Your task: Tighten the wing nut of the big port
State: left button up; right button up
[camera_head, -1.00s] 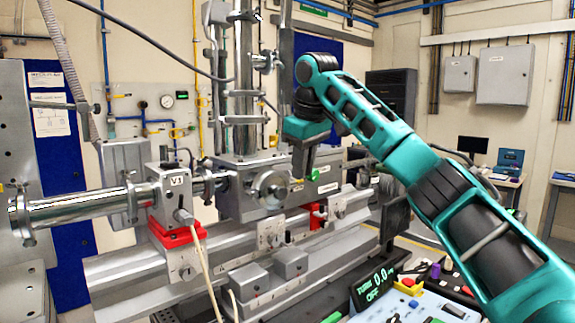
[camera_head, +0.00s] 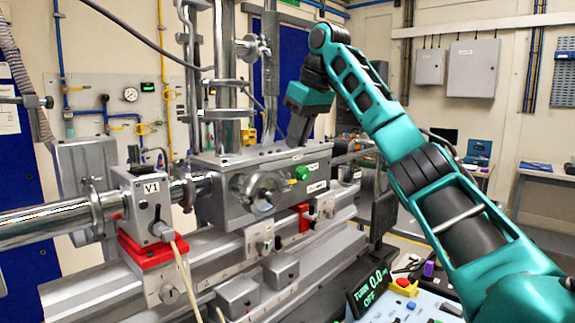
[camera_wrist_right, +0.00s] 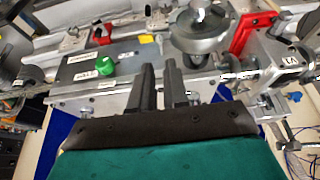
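The big port (camera_head: 258,190) is a round metal flange on the front of the grey chamber box (camera_head: 222,207) in the head view. It also shows as a round flange (camera_wrist_right: 200,30) at the top right of the wrist view. Its wing nut is too small to make out for sure. My right gripper (camera_head: 298,134) is up and to the right of the port, near the box's top edge, and touches nothing I can see. In the wrist view its two dark fingers (camera_wrist_right: 160,88) stand apart with an empty gap. My left gripper is out of view.
A green knob (camera_head: 302,173) sits on the box right of the port. Valve V1 (camera_head: 150,197), with a red base, stands at left on the beam pipe (camera_head: 45,228). Below are the rail and grey blocks. A readout (camera_head: 372,287) shows TURN 0.0 OFF.

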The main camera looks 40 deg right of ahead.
aim_at(284, 177)
jog(key=shift+x, duration=3.8)
jog(key=shift+c, duration=0.3)
grip_shut()
